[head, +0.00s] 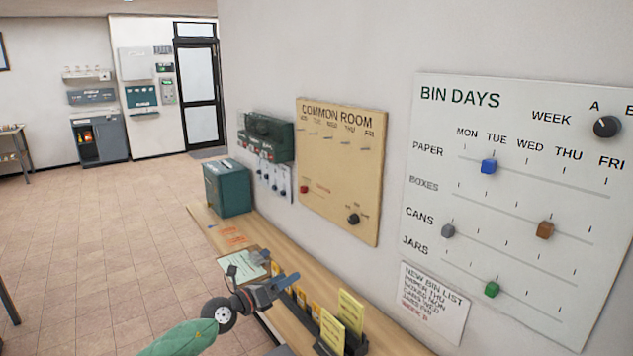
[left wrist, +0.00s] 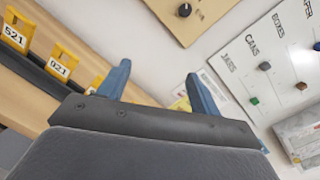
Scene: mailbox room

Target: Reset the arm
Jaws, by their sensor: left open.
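My left arm comes in at the bottom of the head view. My left gripper (head: 287,284) is above the wooden shelf along the wall. In the left wrist view the two blue fingers of my left gripper (left wrist: 160,85) stand apart with nothing between them. It is open and empty, and touches nothing that I can see. My right gripper is not in either view.
A white BIN DAYS board (head: 520,190) with coloured sliders and a COMMON ROOM board (head: 340,210) hang on the wall. The wooden shelf (head: 213,222) bears a green box (head: 228,188) and yellow tags (head: 351,311). The tiled floor (head: 100,225) at left is clear.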

